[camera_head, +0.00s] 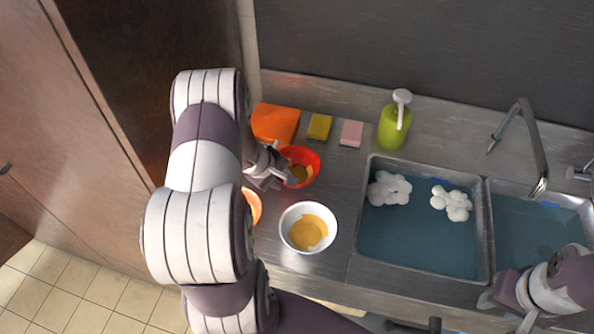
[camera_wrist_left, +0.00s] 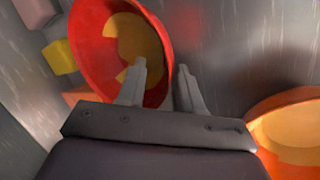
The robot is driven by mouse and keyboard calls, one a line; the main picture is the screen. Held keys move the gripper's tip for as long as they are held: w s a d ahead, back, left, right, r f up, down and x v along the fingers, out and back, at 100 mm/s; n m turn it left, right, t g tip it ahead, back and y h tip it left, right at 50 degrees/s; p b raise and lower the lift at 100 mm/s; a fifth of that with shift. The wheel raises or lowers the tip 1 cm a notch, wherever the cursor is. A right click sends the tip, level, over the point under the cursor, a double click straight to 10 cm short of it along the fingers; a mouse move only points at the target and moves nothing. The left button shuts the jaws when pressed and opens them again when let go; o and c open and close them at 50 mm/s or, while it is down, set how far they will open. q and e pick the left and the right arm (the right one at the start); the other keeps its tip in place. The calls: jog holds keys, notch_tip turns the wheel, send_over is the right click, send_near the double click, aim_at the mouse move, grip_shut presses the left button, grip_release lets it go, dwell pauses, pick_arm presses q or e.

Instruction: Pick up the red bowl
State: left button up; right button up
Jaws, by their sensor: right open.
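The red bowl (camera_head: 314,158) stands on the metal counter left of the sinks, with yellow-brown stuff in it. My left gripper (camera_head: 284,172) is at the bowl's left side. In the left wrist view the red bowl (camera_wrist_left: 92,62) is close and looks tilted by the camera angle. My left gripper (camera_wrist_left: 162,68) is open there, one finger over the bowl's inside and the other outside the rim, with the rim between them. Whether the fingers touch the rim cannot be told. My right gripper (camera_head: 505,305) is open and empty at the right sink's front edge.
A white bowl (camera_head: 290,222) with yellow contents stands in front of the red bowl. An orange bowl (camera_head: 254,205) is partly hidden by my left arm. Behind are an orange block (camera_head: 275,122), sponges (camera_head: 320,126) and a green soap bottle (camera_head: 392,130). Water-filled sinks (camera_head: 415,240) lie right.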

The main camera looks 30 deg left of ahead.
pick_arm(q)
jog(key=shift+s+d+r, duration=0.1)
jog(key=shift+s+r, duration=0.05)
jog(key=shift+s, duration=0.1)
jog(key=shift+c, duration=0.3)
jog(key=shift+w+a+f, duration=0.1)
jog(key=shift+a+f, duration=0.1)
jog(key=shift+a, duration=0.1)
jog(key=c, duration=0.5)
jog(key=shift+w+f, duration=0.1)
grip_shut()
jog(key=shift+d, duration=0.25)
pick_arm(e)
jog(key=shift+s, duration=0.1)
pick_arm(q)
jog(key=shift+a, duration=0.1)
pick_arm(e)
jog(key=shift+a, duration=0.1)
